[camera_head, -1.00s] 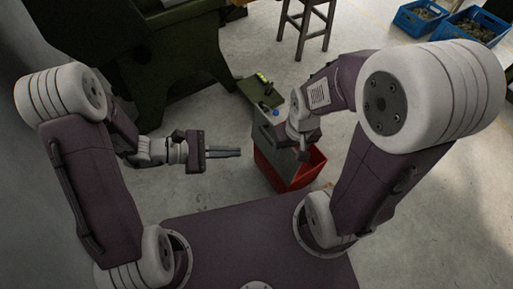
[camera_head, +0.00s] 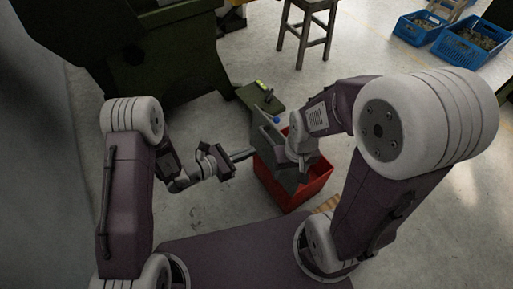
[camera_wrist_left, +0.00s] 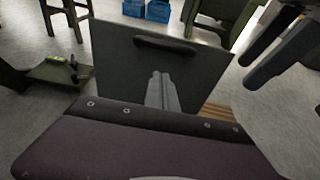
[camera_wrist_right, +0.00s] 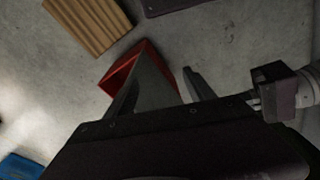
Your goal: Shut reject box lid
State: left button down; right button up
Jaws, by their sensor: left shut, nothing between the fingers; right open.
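The red reject box (camera_head: 315,188) stands on the floor in front of me in the head view. Its grey lid (camera_head: 264,128) is open and stands steeply up. In the left wrist view the lid (camera_wrist_left: 120,62) fills the middle, with a dark handle (camera_wrist_left: 165,45) near its top edge. My left gripper (camera_head: 251,154) is shut and empty, its fingertips (camera_wrist_left: 160,78) close before the lid's face; I cannot tell whether they touch. My right gripper is open, its two dark fingers (camera_wrist_left: 246,74) beside the lid's right edge. The right wrist hides part of the box in the head view.
A dark green machine (camera_head: 165,65) stands at the back left, with a small green pedal plate (camera_head: 262,95) behind the box. A stool (camera_head: 305,35) and blue crates (camera_head: 470,45) are farther back. The floor left of the box is clear.

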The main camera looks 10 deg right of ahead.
pick_arm(q)
jog(key=d+r, duration=0.1)
jog(key=w+d+r, duration=0.1)
jog(key=d, duration=0.1)
jog(key=shift+w+d+b, duration=0.1)
jog(key=shift+d+b, duration=0.1)
jog(key=shift+b, duration=0.15)
pick_arm(e)
jog(key=shift+f, duration=0.65)
jog(key=shift+r, duration=0.1)
